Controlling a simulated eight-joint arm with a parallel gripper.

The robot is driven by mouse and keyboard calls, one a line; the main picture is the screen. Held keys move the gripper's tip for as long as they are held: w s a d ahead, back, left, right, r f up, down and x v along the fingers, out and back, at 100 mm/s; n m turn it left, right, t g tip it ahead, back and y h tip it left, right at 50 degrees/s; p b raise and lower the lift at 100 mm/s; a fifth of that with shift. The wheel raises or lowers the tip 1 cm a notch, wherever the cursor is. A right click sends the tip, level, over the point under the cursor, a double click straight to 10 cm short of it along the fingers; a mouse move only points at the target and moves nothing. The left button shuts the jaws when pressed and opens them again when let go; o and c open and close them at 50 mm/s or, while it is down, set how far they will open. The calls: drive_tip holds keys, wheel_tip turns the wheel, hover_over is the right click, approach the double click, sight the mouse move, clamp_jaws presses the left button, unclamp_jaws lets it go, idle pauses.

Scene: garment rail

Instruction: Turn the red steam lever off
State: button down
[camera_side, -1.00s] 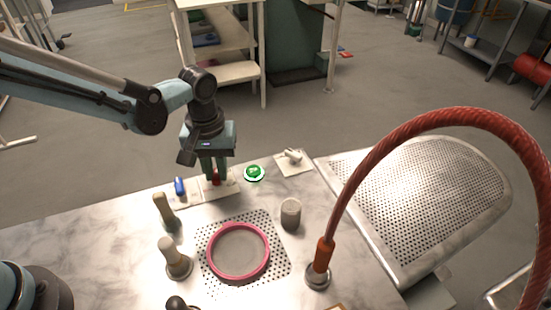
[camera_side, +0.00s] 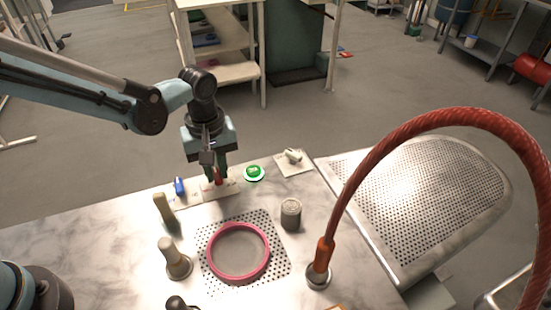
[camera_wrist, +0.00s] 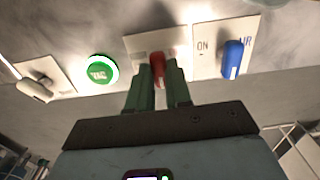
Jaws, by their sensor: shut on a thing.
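The red steam lever (camera_side: 218,177) stands on a pale plate (camera_side: 229,188) at the back edge of the marble table. My gripper (camera_side: 217,178) points down over it, with its green fingers shut on the lever. In the wrist view the lever (camera_wrist: 157,64) shows between the two fingertips (camera_wrist: 160,74). The fingers hide part of the lever and most of the plate's lettering, so I cannot read the lever's setting.
A blue lever (camera_wrist: 233,58) on a plate marked ON and AIR is close beside the fingers. A green VAC button (camera_side: 254,172) and a white lever (camera_side: 292,156) are on the other side. A grey cylinder (camera_side: 291,214), a pink ring (camera_side: 268,262) and a red hose (camera_side: 345,195) stand nearer the camera.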

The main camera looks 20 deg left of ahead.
sight(216, 173)
drive_tip(key=c, duration=1)
unclamp_jaws()
drive_tip(key=shift+c, duration=0.2)
wheel_tip(216, 173, up, 12)
drive_tip(key=shift+a, duration=0.1)
drive_tip(key=s+a+m+t, duration=0.7)
drive_tip(key=s+a+m, duration=0.2)
drive_tip(key=a, duration=0.4)
drive_tip(key=shift+s+a, duration=0.3)
